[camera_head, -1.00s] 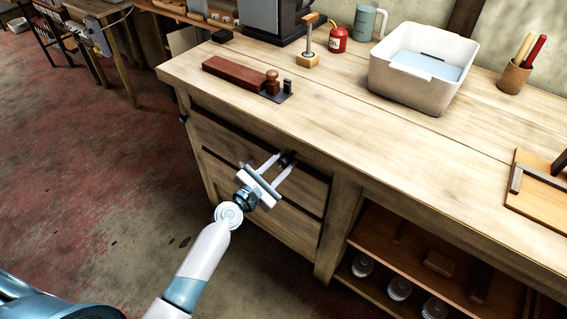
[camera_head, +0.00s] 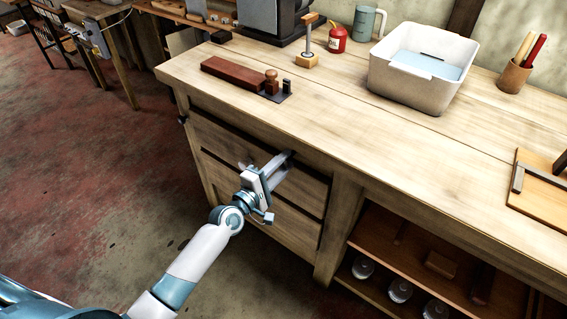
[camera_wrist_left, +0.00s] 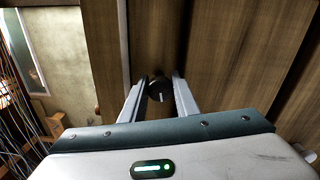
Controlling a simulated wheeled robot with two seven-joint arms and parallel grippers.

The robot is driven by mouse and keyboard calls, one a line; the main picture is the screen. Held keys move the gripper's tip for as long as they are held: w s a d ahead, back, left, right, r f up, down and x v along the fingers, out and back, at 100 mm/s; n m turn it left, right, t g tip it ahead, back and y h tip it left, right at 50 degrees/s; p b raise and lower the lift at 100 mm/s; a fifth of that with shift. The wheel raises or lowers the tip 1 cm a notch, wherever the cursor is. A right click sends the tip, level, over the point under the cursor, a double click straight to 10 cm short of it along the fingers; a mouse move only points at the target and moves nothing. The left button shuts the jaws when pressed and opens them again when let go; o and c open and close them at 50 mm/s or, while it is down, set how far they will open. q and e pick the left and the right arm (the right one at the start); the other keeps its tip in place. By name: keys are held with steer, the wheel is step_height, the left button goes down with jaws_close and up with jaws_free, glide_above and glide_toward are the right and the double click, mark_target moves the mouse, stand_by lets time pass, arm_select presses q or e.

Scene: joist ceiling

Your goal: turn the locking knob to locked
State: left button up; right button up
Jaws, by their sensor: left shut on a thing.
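The locking knob (camera_wrist_left: 158,89) is small, round and dark, with a short pale mark on its face. It sits on the wooden front of the workbench, high on the drawer side. My left gripper (camera_head: 283,161) reaches it from the front. In the left wrist view the two pale fingers of this gripper (camera_wrist_left: 160,84) stand on either side of the knob and are shut on it. In the head view the fingers hide the knob. My right gripper is in neither view.
The workbench top (camera_head: 330,125) overhangs just above my left gripper. On it are a wood block (camera_head: 233,77), a white basin (camera_head: 415,85) and a tool cup (camera_head: 513,77). An open shelf (camera_head: 420,245) holding jars is at the right.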

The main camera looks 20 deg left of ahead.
arm_select(q)
steer(key=m, duration=0.3)
steer(key=shift+f+m, duration=0.1)
steer(key=shift+m, duration=0.3)
steer(key=shift+m+p, duration=0.3)
steer(key=shift+m, duration=0.6)
steer(key=m, duration=0.3)
steer(key=shift+f+m+p, duration=0.1)
steer(key=shift+m+p, duration=0.2)
steer(key=shift+p, duration=0.05)
steer(key=m, duration=0.3)
steer(key=shift+m+p, duration=0.3)
steer(key=shift+p, duration=0.1)
steer(key=m, duration=0.4)
steer(key=shift+a+f+p, duration=0.1)
steer(key=shift+p, duration=0.3)
steer(key=shift+m, duration=1)
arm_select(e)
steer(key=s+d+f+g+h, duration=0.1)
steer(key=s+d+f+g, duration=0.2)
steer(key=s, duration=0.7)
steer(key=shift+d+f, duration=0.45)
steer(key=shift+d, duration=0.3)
